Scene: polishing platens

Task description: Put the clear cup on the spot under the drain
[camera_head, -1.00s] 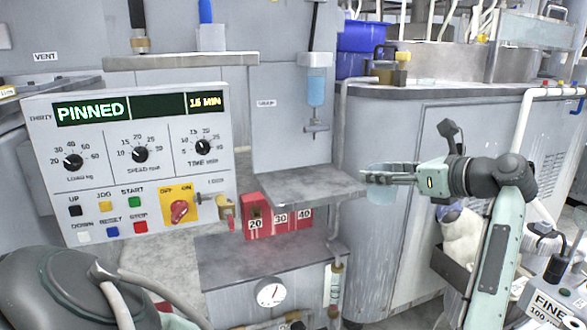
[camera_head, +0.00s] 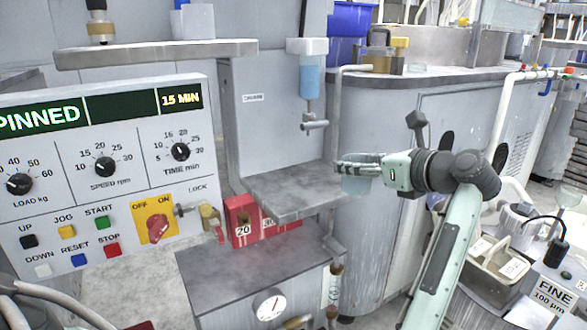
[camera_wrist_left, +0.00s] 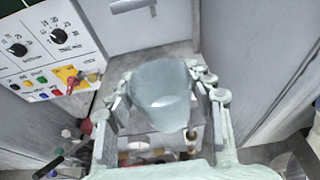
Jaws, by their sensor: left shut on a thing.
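The clear cup (camera_head: 357,185) is bluish and see-through. My left gripper (camera_head: 343,165) is shut on it, at the right end of the grey shelf (camera_head: 285,192). In the left wrist view the cup (camera_wrist_left: 160,92) sits between the two fingers of the gripper (camera_wrist_left: 163,80). The drain valve (camera_head: 314,122) hangs below a blue-filled cylinder (camera_head: 312,78), above the shelf and left of the cup. No marked spot can be made out on the shelf. My right gripper is not in view.
A thin pipe (camera_head: 336,120) runs vertically close to the gripper. The visible shelf top under the drain is bare.

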